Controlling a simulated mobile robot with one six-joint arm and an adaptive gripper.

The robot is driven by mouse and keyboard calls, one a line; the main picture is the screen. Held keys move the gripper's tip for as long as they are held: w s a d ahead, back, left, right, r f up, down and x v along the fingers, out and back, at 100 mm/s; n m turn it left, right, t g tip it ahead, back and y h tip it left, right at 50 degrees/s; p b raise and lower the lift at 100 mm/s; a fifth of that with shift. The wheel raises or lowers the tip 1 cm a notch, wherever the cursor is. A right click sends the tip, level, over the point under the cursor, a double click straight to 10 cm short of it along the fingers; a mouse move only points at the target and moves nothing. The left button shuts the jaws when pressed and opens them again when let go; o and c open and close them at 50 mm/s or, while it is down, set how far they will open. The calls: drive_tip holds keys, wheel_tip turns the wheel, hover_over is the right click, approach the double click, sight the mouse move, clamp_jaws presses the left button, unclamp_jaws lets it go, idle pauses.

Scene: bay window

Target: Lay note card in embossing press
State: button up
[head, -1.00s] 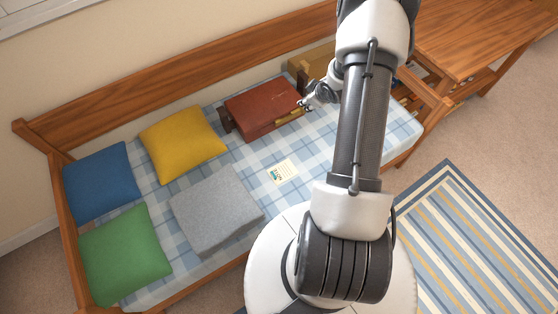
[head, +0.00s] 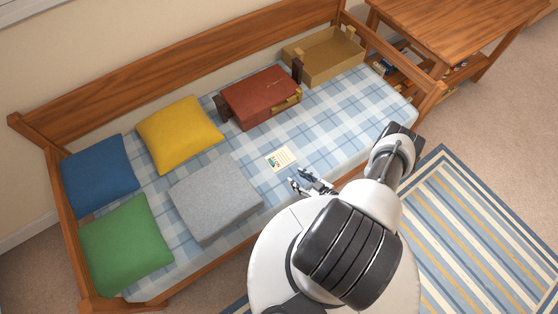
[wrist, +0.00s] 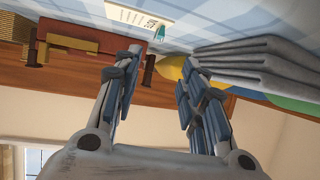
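The note card (head: 280,159) lies flat on the blue-and-white checked bed cover, with dark print and a small teal picture on it. It also shows at the top of the wrist view (wrist: 139,17). My gripper (head: 312,183) is near the front edge of the bed, just in front of and to the right of the card, apart from it. In the wrist view its two fingers (wrist: 160,65) are spread with nothing between them. I cannot make out anything that is clearly an embossing press.
A red case (head: 261,96) with a yellow handle and brown end pieces stands behind the card. A tan open box (head: 323,56) is behind right. A grey folded blanket (head: 215,197) is left of the card, with yellow (head: 178,134), blue and green cushions beyond. Cover right of the card is clear.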

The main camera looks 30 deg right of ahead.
drive_tip(key=b, duration=0.3)
approach(273, 162)
drive_tip(key=shift+w+a+f, duration=0.2)
drive_tip(key=shift+w+f, duration=0.3)
drive_tip(key=shift+w, duration=0.05)
drive_tip(key=shift+w+a+f, duration=0.25)
drive_tip(key=shift+w+f, duration=0.3)
drive_tip(key=x, duration=0.2)
drive_tip(key=b+x, duration=0.2)
drive_tip(key=x, duration=0.1)
drive_tip(key=shift+w+r, duration=0.2)
drive_tip(key=shift+w, duration=0.25)
drive_tip(key=shift+c, duration=0.4)
clamp_jaws()
